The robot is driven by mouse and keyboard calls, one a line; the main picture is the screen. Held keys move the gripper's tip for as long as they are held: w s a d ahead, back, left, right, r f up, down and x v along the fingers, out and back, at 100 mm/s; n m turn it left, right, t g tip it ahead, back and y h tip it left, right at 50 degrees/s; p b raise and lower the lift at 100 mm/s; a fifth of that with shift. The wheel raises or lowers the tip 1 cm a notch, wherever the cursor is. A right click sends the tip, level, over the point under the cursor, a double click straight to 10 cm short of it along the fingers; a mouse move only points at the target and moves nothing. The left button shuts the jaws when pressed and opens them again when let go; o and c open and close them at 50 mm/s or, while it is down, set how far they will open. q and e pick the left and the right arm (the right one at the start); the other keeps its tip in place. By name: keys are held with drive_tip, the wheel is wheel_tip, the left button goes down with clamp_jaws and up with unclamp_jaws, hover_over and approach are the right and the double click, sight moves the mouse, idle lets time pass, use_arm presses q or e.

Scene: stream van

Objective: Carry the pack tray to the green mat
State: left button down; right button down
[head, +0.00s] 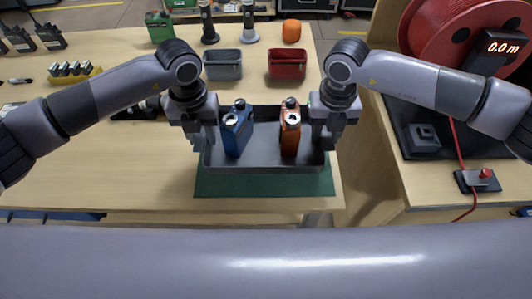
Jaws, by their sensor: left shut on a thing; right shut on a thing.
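The pack tray (266,169) is a dark grey shallow tray at the middle of the head view. A blue bottle-like pack (238,132) and an orange one (290,134) stand in it. My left gripper (207,143) is shut on the tray's left end. My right gripper (322,140) is shut on its right end. The green mat (265,185) lies at the table's front edge, and its front part shows below the tray. The tray is over the mat; I cannot tell whether it touches it. The mat's back part is hidden.
Behind the tray are a grey bin (222,66) and a red bin (286,66). A yellow rack of batteries (74,72) and handheld radios (48,36) stand at the left. A side bench at right holds a red cable reel (450,35) and a red-button box (478,180). Bare table (110,165) is free at left.

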use_arm(q)
drive_tip(key=shift+d+f, duration=0.1)
drive_tip(key=shift+d, duration=0.25)
use_arm(e)
drive_tip(key=shift+a+f, duration=0.1)
drive_tip(key=shift+a, duration=0.25)
